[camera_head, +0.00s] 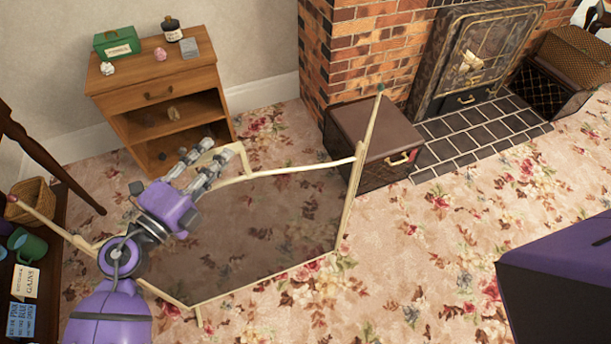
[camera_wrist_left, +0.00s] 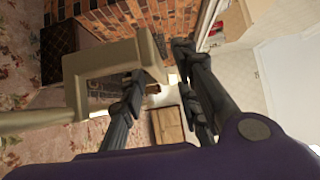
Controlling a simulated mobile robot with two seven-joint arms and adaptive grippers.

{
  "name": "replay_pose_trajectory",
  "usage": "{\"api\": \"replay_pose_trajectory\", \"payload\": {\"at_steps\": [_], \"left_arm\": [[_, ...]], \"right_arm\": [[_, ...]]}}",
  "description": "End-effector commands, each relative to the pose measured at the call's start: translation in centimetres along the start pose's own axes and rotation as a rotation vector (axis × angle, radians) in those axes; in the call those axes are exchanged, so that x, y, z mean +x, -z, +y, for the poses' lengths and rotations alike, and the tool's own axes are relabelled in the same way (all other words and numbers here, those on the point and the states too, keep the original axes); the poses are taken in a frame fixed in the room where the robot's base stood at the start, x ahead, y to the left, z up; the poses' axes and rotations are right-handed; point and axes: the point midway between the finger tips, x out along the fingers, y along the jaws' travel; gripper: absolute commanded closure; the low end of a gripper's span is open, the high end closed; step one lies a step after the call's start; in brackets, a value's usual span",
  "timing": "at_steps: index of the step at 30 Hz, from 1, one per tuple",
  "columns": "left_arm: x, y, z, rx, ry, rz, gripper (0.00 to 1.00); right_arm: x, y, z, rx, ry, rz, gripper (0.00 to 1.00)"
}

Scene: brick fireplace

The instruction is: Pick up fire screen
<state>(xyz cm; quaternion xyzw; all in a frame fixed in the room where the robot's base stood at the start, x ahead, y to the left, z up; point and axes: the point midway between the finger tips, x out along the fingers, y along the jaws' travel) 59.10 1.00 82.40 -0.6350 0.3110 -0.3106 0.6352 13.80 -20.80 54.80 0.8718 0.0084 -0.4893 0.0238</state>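The fire screen has a cream frame (camera_head: 305,168), tall side posts and a dark see-through mesh panel (camera_head: 255,230). It spans the left and middle of the head view; I cannot tell whether its lower edge touches the carpet. My left gripper (camera_head: 206,164) is at the raised handle in the middle of its top rail. My right gripper is not in view.
A wooden cabinet (camera_head: 160,92) stands behind the screen. A brown box (camera_head: 365,130) stands close to the screen's right post, before the brick fireplace (camera_head: 355,45). A dark shelf with mugs (camera_head: 30,247) is at the left. Flowered carpet (camera_head: 440,250) is clear at the right.

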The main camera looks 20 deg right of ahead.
Motion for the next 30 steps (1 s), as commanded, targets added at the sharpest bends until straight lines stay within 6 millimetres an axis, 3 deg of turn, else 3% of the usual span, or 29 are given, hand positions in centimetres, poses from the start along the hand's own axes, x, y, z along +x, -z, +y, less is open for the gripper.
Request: {"api": "replay_pose_trajectory", "payload": {"at_steps": [6,13,21,30], "left_arm": [[2.5,0.0,-0.1,0.000,0.002,-0.001,0.70],[2.7,0.0,-0.1,-0.001,0.001,-0.001,0.70],[2.6,0.0,-0.1,0.000,0.001,-0.001,1.00],[2.6,0.0,-0.1,0.001,0.000,-0.001,1.00]], "right_arm": [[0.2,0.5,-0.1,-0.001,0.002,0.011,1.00],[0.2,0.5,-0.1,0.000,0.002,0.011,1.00],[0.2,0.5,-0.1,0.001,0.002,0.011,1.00],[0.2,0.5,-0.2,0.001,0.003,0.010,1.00]]}}
